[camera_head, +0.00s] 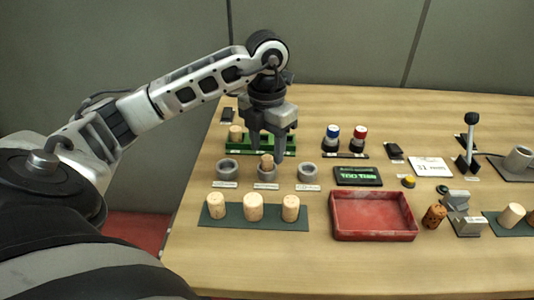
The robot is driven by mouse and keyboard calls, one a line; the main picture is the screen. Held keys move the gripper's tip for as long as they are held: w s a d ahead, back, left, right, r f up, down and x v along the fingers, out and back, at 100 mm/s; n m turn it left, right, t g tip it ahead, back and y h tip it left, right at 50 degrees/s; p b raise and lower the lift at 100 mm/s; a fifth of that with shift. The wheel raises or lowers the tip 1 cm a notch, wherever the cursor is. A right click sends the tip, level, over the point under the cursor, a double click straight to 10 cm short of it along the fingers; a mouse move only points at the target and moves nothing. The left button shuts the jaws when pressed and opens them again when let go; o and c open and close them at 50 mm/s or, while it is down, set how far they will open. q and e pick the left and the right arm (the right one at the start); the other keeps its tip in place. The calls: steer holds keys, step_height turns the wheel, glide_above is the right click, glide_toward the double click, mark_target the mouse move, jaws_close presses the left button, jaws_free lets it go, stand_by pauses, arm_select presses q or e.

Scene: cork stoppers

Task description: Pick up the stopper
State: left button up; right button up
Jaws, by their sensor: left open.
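My left gripper (268,148) points down with its fingers apart, at the row of grey cups. A light cork stopper (267,160) stands in the middle grey cup (267,174), just below or in front of the fingertips; I cannot tell whether they touch it. Three pale stoppers stand upright on a dark green mat at the front: left (217,206), middle (253,207) and right (290,208). Another stopper (236,132) sits at the left of the green rack (233,144), which the gripper partly hides. A darker speckled cork (434,216) is right of the red tray. My right gripper is out of view.
The left grey cup (228,168) and right grey cup (308,171) flank the middle one. A red tray (373,236) lies at front centre. A black display (358,176), a white card (433,167) and a lever (469,145) stand farther right.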

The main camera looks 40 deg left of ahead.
mark_target(267, 157)
arm_select(q)
steer(key=shift+f, duration=1.55)
steer(key=c, duration=1.1)
steer(key=shift+o, duration=0.2)
steer(key=shift+r, duration=0.15)
